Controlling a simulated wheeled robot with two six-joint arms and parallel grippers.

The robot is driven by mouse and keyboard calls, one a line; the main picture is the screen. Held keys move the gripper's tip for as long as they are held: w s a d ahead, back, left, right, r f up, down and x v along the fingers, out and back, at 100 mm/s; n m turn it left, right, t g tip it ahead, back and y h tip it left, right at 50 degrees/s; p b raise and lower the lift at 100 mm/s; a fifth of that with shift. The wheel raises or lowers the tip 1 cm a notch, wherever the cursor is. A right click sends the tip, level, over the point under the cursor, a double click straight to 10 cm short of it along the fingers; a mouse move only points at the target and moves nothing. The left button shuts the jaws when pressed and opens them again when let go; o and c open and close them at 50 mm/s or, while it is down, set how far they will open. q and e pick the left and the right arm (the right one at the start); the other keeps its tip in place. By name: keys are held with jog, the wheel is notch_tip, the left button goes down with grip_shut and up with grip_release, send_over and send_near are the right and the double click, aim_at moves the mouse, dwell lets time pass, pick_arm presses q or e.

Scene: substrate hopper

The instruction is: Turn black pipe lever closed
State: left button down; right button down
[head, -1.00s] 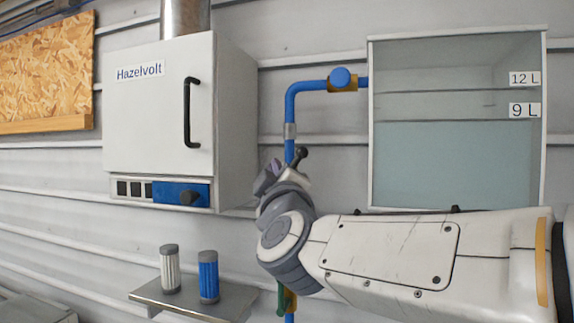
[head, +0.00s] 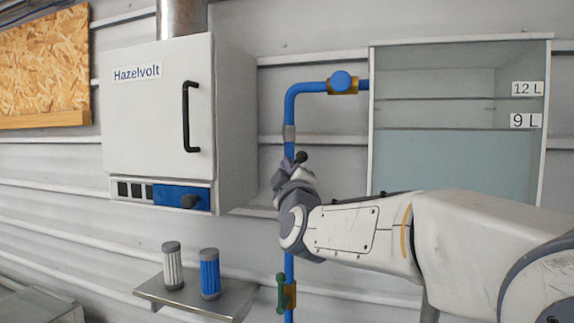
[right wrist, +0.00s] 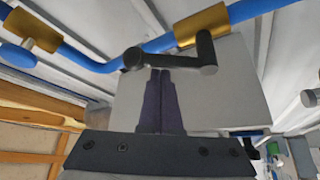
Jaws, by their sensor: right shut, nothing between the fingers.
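The black lever (right wrist: 168,60) is a dark bent bar on a brass fitting (right wrist: 200,26) of the blue pipe. In the head view only its dark knob (head: 301,156) shows clearly, and the rest is hidden by my right gripper. My right gripper (head: 287,164) is shut and empty, close to the lever. My left gripper is out of view.
A blue valve knob (head: 341,81) sits higher on the pipe (head: 305,88), and a green lever (head: 281,293) lower. A glass tank (head: 455,165) stands right, a white Hazelvolt oven (head: 160,110) left. Two filter cylinders (head: 210,274) stand on a metal shelf (head: 190,302).

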dwell(0.4)
jog(key=shift+d+f+m+b, duration=0.1)
jog(key=shift+m+b, duration=0.2)
jog(key=shift+b, duration=0.2)
jog(key=shift+d+f+h+b, duration=0.1)
jog(key=shift+h+b, duration=0.2)
jog(key=shift+h, duration=0.1)
jog(key=d+f+m+h+b, duration=0.1)
jog(key=m+h+b, duration=0.2)
jog(key=m+b, duration=0.1)
jog(key=f+m+t+h+b, duration=0.1)
jog(key=m+h+b, duration=0.2)
jog(key=m, duration=0.3)
jog(key=s+d+f+m+h+b, duration=0.1)
jog(key=m+h+b, duration=0.2)
jog(key=m, duration=0.3)
jog(key=shift+d+f+t+h+b, duration=0.3)
jog(key=shift+f+b, duration=0.1)
jog(key=shift+b, duration=0.45)
jog(key=shift+m, duration=0.3)
jog(key=shift+r, duration=0.1)
